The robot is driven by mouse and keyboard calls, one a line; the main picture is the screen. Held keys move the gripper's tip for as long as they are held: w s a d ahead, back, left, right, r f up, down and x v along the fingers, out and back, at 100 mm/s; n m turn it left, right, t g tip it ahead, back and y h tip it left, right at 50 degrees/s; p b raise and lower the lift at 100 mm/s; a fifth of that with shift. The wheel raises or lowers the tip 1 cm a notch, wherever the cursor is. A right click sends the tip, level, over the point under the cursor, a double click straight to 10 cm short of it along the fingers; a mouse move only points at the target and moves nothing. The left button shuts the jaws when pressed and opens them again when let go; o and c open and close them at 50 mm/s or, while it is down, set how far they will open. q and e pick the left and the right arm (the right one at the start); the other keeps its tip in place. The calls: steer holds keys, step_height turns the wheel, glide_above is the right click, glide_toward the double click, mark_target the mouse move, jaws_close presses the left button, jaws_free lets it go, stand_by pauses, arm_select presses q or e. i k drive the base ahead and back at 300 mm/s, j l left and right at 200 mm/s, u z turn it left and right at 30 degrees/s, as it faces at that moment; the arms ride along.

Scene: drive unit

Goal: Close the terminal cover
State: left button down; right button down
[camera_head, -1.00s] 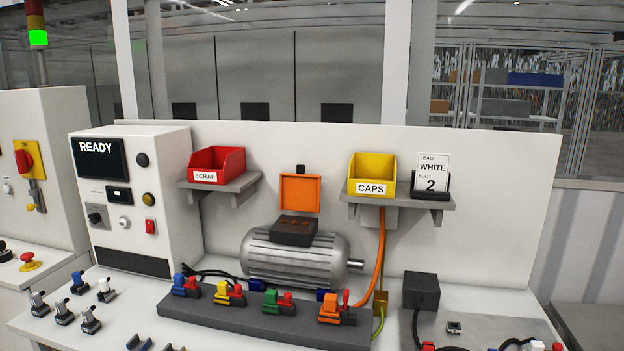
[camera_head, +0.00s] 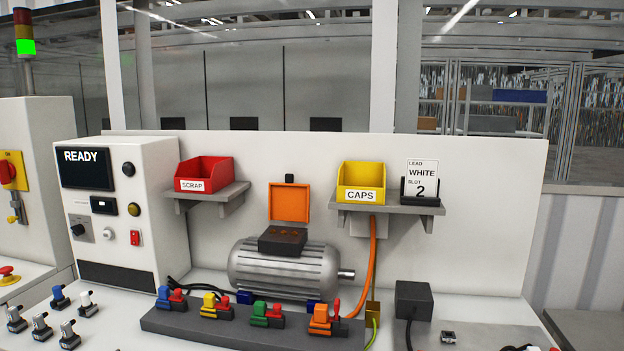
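The terminal cover (camera_head: 289,203) is an orange square lid that stands upright and open behind the dark terminal box (camera_head: 283,240). The box sits on top of a grey ribbed motor (camera_head: 284,268), and small orange-brown details show on its top face. A small black tab stands at the lid's top edge. Neither of my grippers shows in the head view.
A grey rail with blue, yellow, green and orange clamps (camera_head: 321,319) lies in front of the motor. Shelves hold a red SCRAP bin (camera_head: 204,174) and a yellow CAPS bin (camera_head: 361,183) either side of the cover. An orange cable (camera_head: 373,265) hangs at right.

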mark_target(287, 201)
steer(key=i+z, duration=0.1)
steer(key=z, duration=0.3)
steer(key=j+z, duration=0.15)
steer(key=z, duration=0.25)
steer(key=i+j+z, duration=0.1)
steer(key=z, duration=0.25)
steer(key=i+j+z, duration=0.2)
steer(key=j, duration=0.15)
steer(key=j+z, duration=0.2)
steer(key=j, duration=0.2)
steer(key=i+j+z, duration=0.2)
steer(key=j, duration=0.95)
